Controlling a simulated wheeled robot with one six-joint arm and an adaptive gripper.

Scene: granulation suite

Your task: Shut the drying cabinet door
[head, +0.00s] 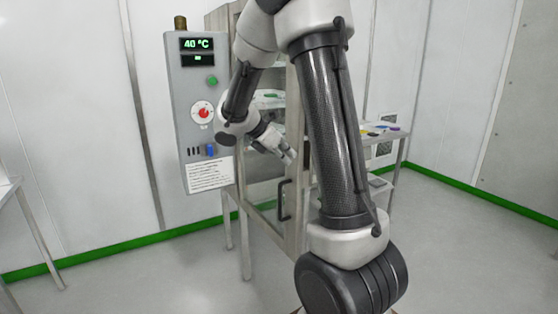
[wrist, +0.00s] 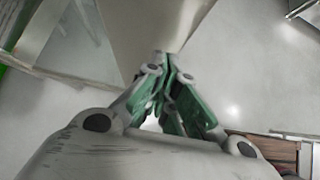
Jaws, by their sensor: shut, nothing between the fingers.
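The drying cabinet (head: 222,18) stands in the middle of the head view, partly hidden behind my arm. Its glazed, pale-framed door (head: 262,222) shows below my gripper, with a dark bar handle (head: 284,200) near its right edge. The door seems to stand ajar, but its exact angle is hard to tell. My gripper (head: 288,156) is shut and empty, above the handle and close to the door's right side. In the wrist view, the closed fingertips (wrist: 168,62) point at a beige panel, and contact cannot be told. A glass pane (wrist: 72,42) shows to the left.
A grey control box (head: 200,110) reading 40 °C is left of the door. A metal table (head: 402,136) with small items stands behind on the right. Another table edge (head: 8,186) is at far left. Open grey floor (head: 150,275) lies in front, with green skirting along the walls.

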